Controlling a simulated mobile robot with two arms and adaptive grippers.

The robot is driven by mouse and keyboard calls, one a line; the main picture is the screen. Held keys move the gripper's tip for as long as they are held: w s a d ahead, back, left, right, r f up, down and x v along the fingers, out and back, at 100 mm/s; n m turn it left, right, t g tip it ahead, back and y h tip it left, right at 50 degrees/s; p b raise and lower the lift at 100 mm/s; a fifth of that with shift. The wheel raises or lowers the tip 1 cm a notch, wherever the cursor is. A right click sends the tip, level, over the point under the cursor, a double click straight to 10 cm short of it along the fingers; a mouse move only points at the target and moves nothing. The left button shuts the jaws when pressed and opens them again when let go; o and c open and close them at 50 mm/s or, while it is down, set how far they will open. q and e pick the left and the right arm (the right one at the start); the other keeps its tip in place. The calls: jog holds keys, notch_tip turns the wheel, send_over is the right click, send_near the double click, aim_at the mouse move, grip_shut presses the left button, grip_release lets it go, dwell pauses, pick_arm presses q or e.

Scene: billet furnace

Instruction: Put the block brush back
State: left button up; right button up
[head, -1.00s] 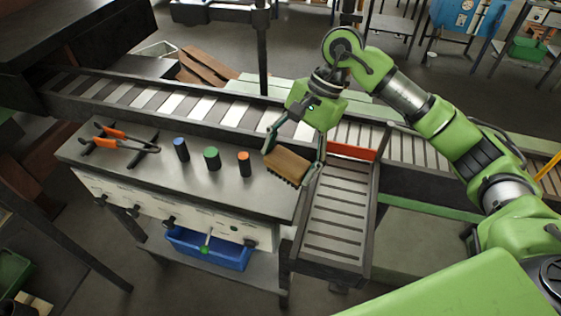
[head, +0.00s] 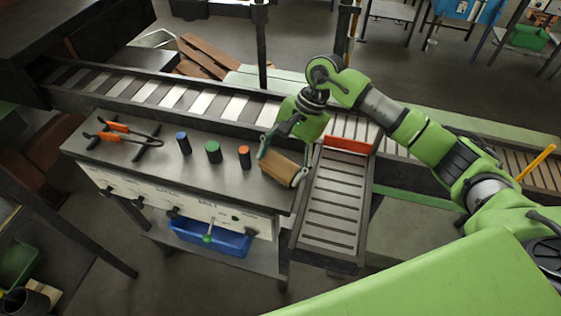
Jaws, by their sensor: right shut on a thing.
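The block brush (head: 279,169) has a brown wooden back and sits between the fingers of my right gripper (head: 283,166). The gripper is shut on it, at the right end of the grey bench top (head: 213,184). The bristles are mostly hidden underneath now. I cannot tell whether the brush touches the bench top. My left gripper is not in view.
Orange-handled tongs (head: 122,133) lie on a rack. A roller conveyor (head: 200,101) runs behind; a slatted chute (head: 331,205) with an orange stop (head: 346,145) is at right.

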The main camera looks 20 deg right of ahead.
jog(key=o, duration=1.1)
jog(key=shift+f, duration=0.1)
jog(key=shift+o, duration=0.4)
jog(key=shift+r+p, duration=0.3)
jog(key=shift+p, duration=0.05)
jog(key=shift+b+v, duration=1.1)
jog(key=shift+v, duration=0.05)
jog(key=b+v, duration=0.3)
jog(key=v, duration=0.6)
jog(key=shift+d+r, duration=0.15)
jog(key=shift+d, duration=0.1)
jog(key=shift+s, duration=0.1)
